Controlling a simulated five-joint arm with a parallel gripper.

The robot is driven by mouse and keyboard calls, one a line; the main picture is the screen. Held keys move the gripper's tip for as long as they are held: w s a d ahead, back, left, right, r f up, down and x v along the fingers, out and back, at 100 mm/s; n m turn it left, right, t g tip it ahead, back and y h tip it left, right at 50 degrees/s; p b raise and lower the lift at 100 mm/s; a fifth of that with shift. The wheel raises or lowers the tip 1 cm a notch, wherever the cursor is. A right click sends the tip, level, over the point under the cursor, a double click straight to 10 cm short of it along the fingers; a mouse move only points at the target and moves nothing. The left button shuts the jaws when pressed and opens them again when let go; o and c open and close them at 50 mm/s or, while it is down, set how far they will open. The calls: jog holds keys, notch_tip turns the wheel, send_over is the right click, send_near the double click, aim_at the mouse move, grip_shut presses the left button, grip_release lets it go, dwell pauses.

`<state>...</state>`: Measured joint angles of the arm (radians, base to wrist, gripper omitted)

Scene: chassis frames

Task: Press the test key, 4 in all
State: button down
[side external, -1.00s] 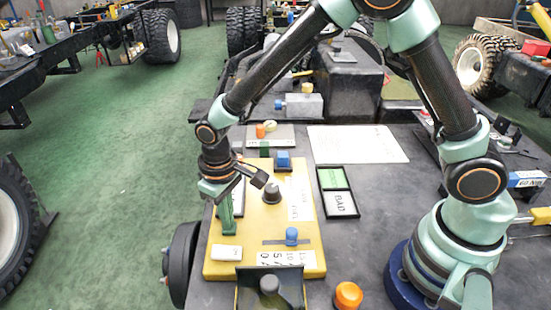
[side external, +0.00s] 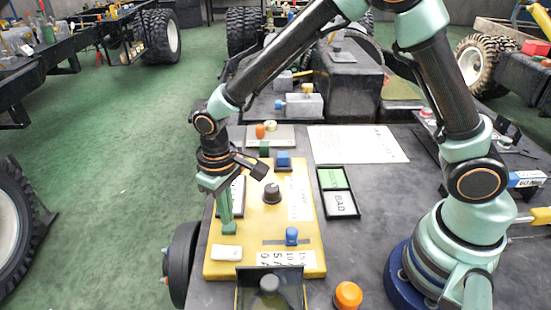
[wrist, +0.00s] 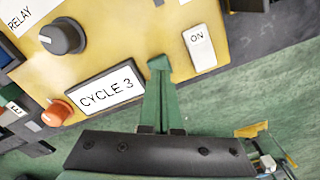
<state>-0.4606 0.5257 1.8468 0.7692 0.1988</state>
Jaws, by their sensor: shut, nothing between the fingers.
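A yellow test panel (side external: 255,218) lies on the dark bench. It carries a white rocker (side external: 227,252), marked ON in the wrist view (wrist: 199,48), a dark knob (side external: 271,193) and a white display (wrist: 103,92) reading CYCLE 3. A blue square key (side external: 284,161) is at the panel's far edge; its label is unreadable, and I cannot tell whether it is the test key. My gripper (side external: 229,229) is shut and empty, its green fingers pointing down at the panel. In the wrist view its tips (wrist: 158,64) are between display and rocker. They hide what is beneath; contact is unclear.
A blue slider knob (side external: 291,236) is on the panel's near part. A dark bracket (side external: 270,290) and an orange knob (side external: 348,295) stand in front. A green and white BAD tray (side external: 340,203) is to the right, with a paper sheet (side external: 358,144) behind.

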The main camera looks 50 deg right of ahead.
jog(key=shift+f, duration=0.6)
jog(key=shift+f, duration=0.45)
jog(key=shift+r, duration=1.1)
jog(key=shift+r, duration=2.45)
jog(key=shift+r, duration=0.1)
